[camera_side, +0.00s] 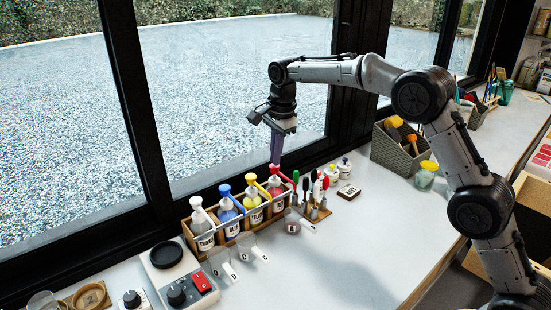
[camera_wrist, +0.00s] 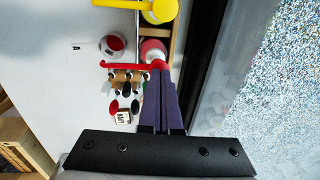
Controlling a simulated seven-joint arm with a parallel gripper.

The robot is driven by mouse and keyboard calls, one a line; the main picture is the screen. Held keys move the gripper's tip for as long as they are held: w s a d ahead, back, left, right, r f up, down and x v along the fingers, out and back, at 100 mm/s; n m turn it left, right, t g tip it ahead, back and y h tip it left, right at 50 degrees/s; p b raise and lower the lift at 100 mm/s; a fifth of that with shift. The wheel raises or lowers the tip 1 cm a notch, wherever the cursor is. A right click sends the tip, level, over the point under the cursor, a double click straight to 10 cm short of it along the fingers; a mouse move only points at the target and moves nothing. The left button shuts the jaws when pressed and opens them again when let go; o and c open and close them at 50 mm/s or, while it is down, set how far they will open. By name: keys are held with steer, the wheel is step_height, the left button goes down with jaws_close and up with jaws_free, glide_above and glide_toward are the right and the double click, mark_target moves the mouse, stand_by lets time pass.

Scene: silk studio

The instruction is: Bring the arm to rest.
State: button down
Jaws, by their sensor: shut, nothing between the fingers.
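My gripper (camera_side: 275,162) is shut and empty, pointing down above the back of the bench near the window. Its purple fingers lie together in the wrist view (camera_wrist: 161,74). The fingertips are over or just behind the red pump bottle (camera_side: 276,192), at the right end of a wooden rack (camera_side: 222,243). In the wrist view the fingers overlap the edge of this red-topped bottle (camera_wrist: 153,48); I cannot tell the exact gap. My arm reaches in from the right, raised and bent.
The rack also holds white (camera_side: 201,226), blue (camera_side: 227,210) and yellow (camera_side: 253,200) pump bottles. Small tools stand in a wooden block (camera_side: 317,212). Labelled cups (camera_side: 251,246), a stirrer device (camera_side: 178,275) and a basket (camera_side: 397,154) share the bench. The right front of the bench is clear.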

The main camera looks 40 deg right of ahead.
steer(key=shift+r, duration=0.1)
stand_by(0.4)
steer(key=shift+r, duration=1.5)
